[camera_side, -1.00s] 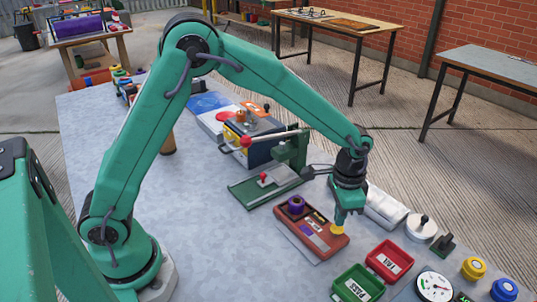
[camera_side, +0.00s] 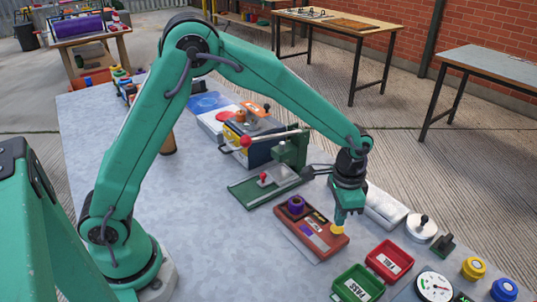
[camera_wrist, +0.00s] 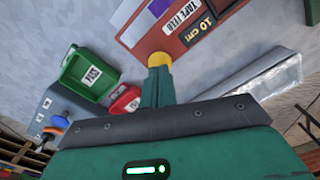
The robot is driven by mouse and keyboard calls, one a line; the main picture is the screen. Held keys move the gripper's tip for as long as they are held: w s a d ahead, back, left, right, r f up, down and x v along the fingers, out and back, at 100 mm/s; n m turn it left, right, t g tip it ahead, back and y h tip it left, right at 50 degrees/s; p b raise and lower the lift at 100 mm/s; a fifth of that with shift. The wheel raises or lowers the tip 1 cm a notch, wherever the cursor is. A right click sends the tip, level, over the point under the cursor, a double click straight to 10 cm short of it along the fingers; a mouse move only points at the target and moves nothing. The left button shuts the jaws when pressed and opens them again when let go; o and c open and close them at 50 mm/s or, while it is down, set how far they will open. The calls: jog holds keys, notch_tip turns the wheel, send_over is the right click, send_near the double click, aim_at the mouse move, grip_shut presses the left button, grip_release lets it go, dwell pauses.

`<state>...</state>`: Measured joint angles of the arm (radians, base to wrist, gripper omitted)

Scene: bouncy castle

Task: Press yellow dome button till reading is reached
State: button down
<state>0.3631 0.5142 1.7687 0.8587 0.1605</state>
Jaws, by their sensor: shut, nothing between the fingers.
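The yellow dome button (camera_side: 337,230) is at the right end of a red-brown box (camera_side: 312,238) on the table. In the wrist view the button (camera_wrist: 159,58) shows just beyond my fingertips, on the box marked "TAPE FEED" (camera_wrist: 180,30). My gripper (camera_side: 340,219) is shut and empty, pointing down over the button. In the wrist view my gripper (camera_wrist: 158,75) appears to touch it, and I cannot tell how far the button is pressed. A small display on the box reads "10 cm" (camera_wrist: 201,24). A purple roll (camera_side: 296,205) sits at the box's other end.
A green "PASS" bin (camera_side: 357,286) and a red bin (camera_side: 390,260) stand in front to the right. The table's left middle is clear.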

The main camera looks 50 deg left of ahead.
jog(key=shift+f, duration=1.45)
jog(key=shift+r, duration=0.1)
dwell(0.4)
jog(key=shift+r, duration=2.85)
jog(key=shift+a+r, duration=0.1)
jog(key=shift+a+r, duration=0.1)
jog(key=shift+r, duration=0.1)
jog(key=s+a+r+n+t, duration=0.4)
jog(key=s+a+r, duration=0.9)
jog(key=s+r, duration=0.1)
jog(key=s+a+n+t, duration=0.1)
jog(key=s+a+n, duration=0.1)
jog(key=s, duration=0.5)
jog(key=shift+s+a+t, duration=0.2)
jog(key=shift+a+t, duration=0.1)
jog(key=shift+a, duration=0.35)
